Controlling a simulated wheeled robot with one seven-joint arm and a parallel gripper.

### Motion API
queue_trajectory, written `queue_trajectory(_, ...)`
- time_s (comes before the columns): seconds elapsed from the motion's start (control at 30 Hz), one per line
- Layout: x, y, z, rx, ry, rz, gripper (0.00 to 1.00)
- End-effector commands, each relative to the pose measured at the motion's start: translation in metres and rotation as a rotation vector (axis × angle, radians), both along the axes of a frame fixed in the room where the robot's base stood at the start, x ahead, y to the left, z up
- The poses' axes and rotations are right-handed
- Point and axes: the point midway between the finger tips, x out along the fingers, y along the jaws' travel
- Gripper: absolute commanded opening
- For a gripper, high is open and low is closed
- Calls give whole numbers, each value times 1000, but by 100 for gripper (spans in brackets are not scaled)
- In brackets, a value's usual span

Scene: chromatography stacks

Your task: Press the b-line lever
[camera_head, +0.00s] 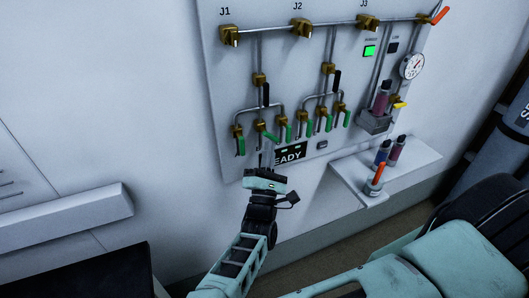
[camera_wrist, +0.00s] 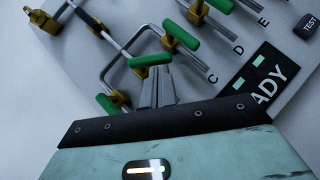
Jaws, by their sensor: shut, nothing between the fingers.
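A row of green-handled levers on brass valves lines the lower part of the wall panel (camera_head: 220,85). The second from the left, which I take as the b-line lever (camera_head: 270,136), is tilted to the right, while its neighbours hang straighter down. It also shows in the wrist view (camera_wrist: 150,61), turned differently from the levers beside it. My gripper (camera_head: 267,158) is shut and empty just below this lever. In the wrist view the closed fingertips (camera_wrist: 158,72) are right at its handle; I cannot tell whether they touch. Its own letter label is hidden; C, D and E show.
The neighbouring green levers, left (camera_head: 240,145) and right (camera_head: 282,132), are close by. A READY display (camera_head: 290,154) sits just right of my gripper. Black-handled levers (camera_head: 266,94) are above. A shelf (camera_head: 355,180) with vials juts out at the right.

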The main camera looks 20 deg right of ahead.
Motion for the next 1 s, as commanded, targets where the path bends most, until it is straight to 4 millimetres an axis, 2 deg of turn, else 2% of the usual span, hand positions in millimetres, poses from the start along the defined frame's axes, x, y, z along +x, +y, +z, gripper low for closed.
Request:
queue_trajectory(0.17, 0, -9, 3, -176, -1, 0, 0)
queue_trajectory(0.5, 0, -19, 9, -165, 0, -1, 0)
queue_trajectory(1.0, 0, -22, 12, -163, 0, 0, 0)
